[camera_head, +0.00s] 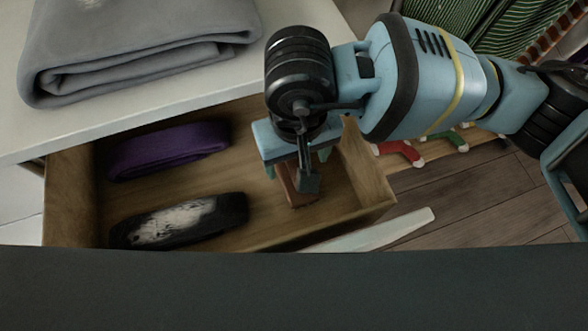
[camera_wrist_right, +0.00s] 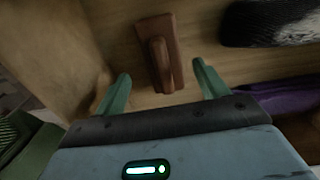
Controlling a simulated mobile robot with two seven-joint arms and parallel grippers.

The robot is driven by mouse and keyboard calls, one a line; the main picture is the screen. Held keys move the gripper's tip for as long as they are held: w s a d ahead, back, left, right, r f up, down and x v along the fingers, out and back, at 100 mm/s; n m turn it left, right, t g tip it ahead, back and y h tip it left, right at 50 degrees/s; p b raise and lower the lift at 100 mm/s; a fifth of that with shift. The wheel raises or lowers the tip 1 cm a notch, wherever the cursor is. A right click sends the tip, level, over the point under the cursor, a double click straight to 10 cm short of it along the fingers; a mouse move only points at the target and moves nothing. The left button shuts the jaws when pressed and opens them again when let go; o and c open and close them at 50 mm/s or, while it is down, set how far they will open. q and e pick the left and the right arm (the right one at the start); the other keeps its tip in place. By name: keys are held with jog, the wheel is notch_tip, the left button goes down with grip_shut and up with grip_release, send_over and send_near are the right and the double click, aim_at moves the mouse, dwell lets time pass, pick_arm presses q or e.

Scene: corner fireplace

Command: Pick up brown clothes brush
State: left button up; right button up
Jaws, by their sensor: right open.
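The brown clothes brush (camera_wrist_right: 157,40) lies on the bottom of an open wooden drawer (camera_head: 350,206). In the head view the brush (camera_head: 296,193) is partly hidden behind my right gripper (camera_head: 298,175), which points down into the drawer above it. In the right wrist view my right gripper (camera_wrist_right: 160,92) is open, with its two green fingers apart and the brush's near end between and just ahead of them. The fingers do not visibly touch the brush. My left gripper is out of view.
A rolled purple cloth (camera_head: 168,150) and a black item with a pale patch (camera_head: 180,220) lie left of the brush in the drawer. A folded grey cloth (camera_head: 140,45) lies on the white top above. The drawer walls stand close around my right gripper.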

aim_at(294, 164)
jog(key=shift+w+a+f+b, duration=0.15)
jog(key=shift+f+b, duration=0.1)
jog(key=shift+f, duration=1.1)
jog(key=shift+w+a+f+b, duration=0.1)
jog(key=shift+f+b, duration=0.1)
jog(key=shift+f, duration=1.1)
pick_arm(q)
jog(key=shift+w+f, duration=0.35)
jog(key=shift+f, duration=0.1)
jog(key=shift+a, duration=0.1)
pick_arm(e)
jog(key=shift+c, duration=0.2)
jog(key=c, duration=1.1)
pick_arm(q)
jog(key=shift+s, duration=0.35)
